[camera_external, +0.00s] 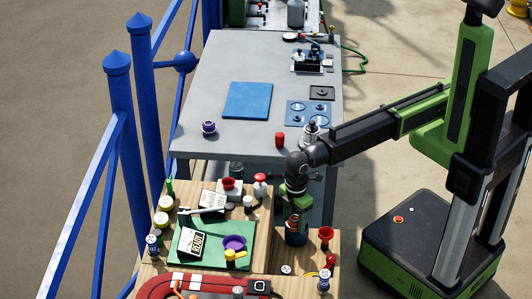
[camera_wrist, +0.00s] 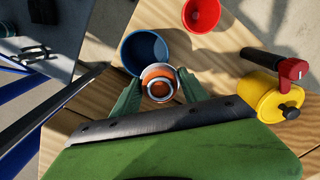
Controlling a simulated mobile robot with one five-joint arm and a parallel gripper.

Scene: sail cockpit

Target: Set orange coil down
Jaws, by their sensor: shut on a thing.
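The orange coil (camera_wrist: 158,75), a small round orange piece with a pale grey ring in it, sits between the fingertips of my gripper (camera_wrist: 158,92) in the wrist view. My gripper is shut on it. A dark blue round cup (camera_wrist: 131,52) lies just beyond the coil and partly behind it. In the external view my gripper (camera_external: 297,214) points down just above the same blue cup (camera_external: 296,239), on the right part of the wooden table. The coil cannot be made out there. I cannot tell whether the coil is inside the cup's rim.
A red cup (camera_external: 326,234) stands right of the blue cup. A yellow pot (camera_wrist: 278,100) with a black knob and a red-and-black fitting is close on the right. A green mat (camera_external: 190,262) with small items fills the left part of the table. A grey bench (camera_external: 235,60) stands behind.

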